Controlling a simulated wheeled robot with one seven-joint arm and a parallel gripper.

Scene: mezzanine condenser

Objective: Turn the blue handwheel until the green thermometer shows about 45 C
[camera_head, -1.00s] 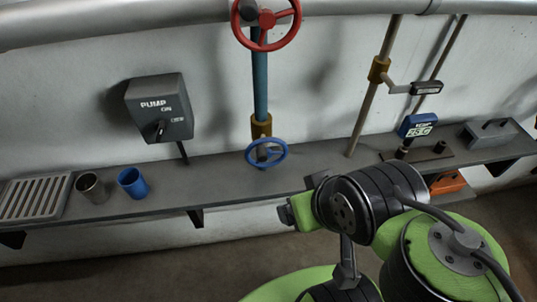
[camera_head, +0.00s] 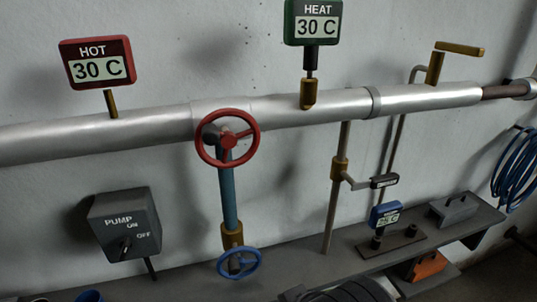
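The blue handwheel (camera_head: 239,263) sits low on the teal vertical pipe, just above the grey shelf. The green thermometer (camera_head: 313,25), labelled HEAT, stands above the silver pipe and reads 30 C. Part of my arm (camera_head: 345,291) shows at the bottom edge, right of the blue handwheel. My gripper is not visible.
A red handwheel (camera_head: 228,138) and a red HOT gauge (camera_head: 97,63) reading 30 C are on the silver pipe. The PUMP switch box (camera_head: 124,224) is left of the blue wheel. A blue gauge (camera_head: 385,215) and an orange object (camera_head: 427,266) are right.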

